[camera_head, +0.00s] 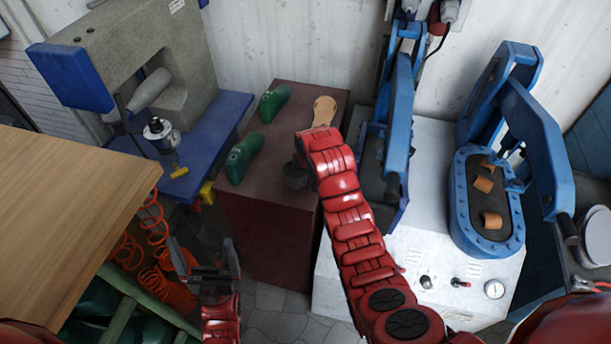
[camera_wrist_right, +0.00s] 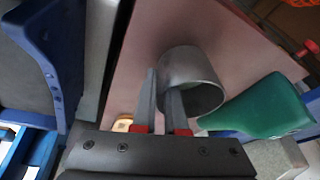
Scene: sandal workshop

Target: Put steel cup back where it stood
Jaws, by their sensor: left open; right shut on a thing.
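The steel cup (camera_head: 295,176) is a dull grey cup over the brown-red block (camera_head: 268,215) in the head view, at the tip of my right arm. My right gripper (camera_wrist_right: 168,102) is shut on the wall of the cup (camera_wrist_right: 190,66), one finger outside and one inside its mouth. The cup is tilted in the right wrist view. I cannot tell whether its base touches the block top. My right fingers are mostly hidden by my arm in the head view. My left gripper (camera_head: 204,262) is open and empty, low in front of the block.
Two green shoe lasts (camera_head: 244,158) (camera_head: 274,103) and a tan sole (camera_head: 324,111) lie on the block top. A blue press (camera_head: 398,130) and a white machine cabinet (camera_head: 440,250) stand at the right. A wooden table (camera_head: 60,215) and orange coiled hoses (camera_head: 150,275) are at the left.

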